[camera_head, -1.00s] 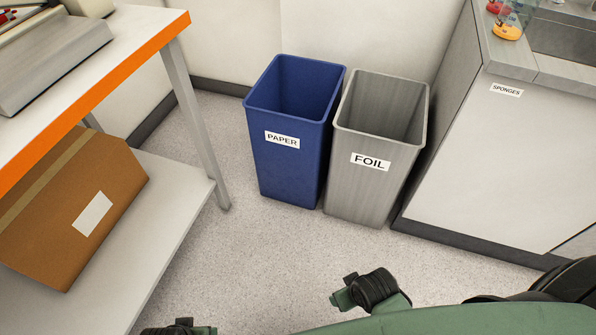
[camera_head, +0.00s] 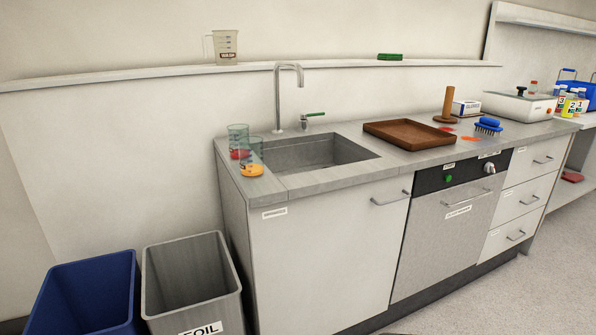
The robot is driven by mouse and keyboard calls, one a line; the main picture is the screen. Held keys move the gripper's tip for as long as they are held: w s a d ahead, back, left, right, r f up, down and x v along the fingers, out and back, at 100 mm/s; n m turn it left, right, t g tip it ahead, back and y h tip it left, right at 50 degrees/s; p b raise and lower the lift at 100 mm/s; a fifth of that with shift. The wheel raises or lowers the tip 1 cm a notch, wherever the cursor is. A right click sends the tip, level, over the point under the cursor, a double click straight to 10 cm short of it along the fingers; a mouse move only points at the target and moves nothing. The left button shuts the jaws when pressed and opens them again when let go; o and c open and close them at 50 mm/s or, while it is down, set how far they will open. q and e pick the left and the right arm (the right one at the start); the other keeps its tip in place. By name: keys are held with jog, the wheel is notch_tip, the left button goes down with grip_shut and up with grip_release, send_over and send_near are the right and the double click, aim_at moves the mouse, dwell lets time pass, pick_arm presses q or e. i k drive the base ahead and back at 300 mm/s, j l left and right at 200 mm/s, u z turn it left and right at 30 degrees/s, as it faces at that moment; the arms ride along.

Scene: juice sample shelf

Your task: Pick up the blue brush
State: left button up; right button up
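The blue brush (camera_head: 488,125) lies on the counter (camera_head: 440,157), right of the sink. It has a blue top and what look like dark bristles below. It sits beside an orange-red patch on the counter, to the right of the brown wooden tray.
The brown tray (camera_head: 408,134), a wooden stand (camera_head: 446,106) and a white box (camera_head: 466,108) are near the brush. Two beakers (camera_head: 246,152) stand left of the sink (camera_head: 312,153). A blue bin (camera_head: 85,295) and grey bin (camera_head: 190,279) stand at lower left. Floor is clear at lower right.

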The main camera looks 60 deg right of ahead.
aim_at(487, 125)
jog(key=z, duration=3)
